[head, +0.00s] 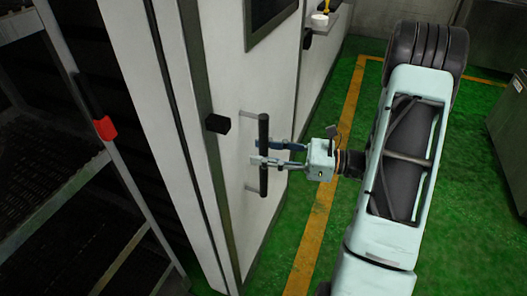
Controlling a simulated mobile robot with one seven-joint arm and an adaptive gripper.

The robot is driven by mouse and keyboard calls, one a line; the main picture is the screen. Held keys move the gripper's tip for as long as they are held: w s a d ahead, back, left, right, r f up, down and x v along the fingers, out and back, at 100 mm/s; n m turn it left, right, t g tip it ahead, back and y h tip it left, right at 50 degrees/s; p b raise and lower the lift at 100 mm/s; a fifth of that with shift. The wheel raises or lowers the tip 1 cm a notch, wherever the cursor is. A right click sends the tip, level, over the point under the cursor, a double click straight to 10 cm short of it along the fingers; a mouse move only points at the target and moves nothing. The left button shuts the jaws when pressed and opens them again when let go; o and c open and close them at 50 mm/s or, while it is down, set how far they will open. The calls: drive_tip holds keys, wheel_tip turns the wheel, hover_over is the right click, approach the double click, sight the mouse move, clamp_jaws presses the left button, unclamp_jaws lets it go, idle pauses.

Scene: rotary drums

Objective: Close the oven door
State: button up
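The oven door (275,72) is a tall white panel with a dark window at its top, left of centre in the head view. Its handle (264,182) is a dark upright bar on two thin mounts. My gripper (260,153) reaches in from the right at the handle's middle. Its two fingers are parted, with a gap between them, and cross the bar. Whether they touch it is unclear. A small black block (217,124) sits at the door's left edge. How far the door stands from its frame is hard to tell.
A metal rack (50,234) with dark shelves and a red-and-black grip (104,128) stands at the left. The green floor (310,185) with a yellow line is clear between door and arm. A grey cabinet (510,125) is at the right edge.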

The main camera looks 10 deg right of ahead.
drive_tip(key=shift+a, duration=0.1)
clamp_jaws()
idle(0.6)
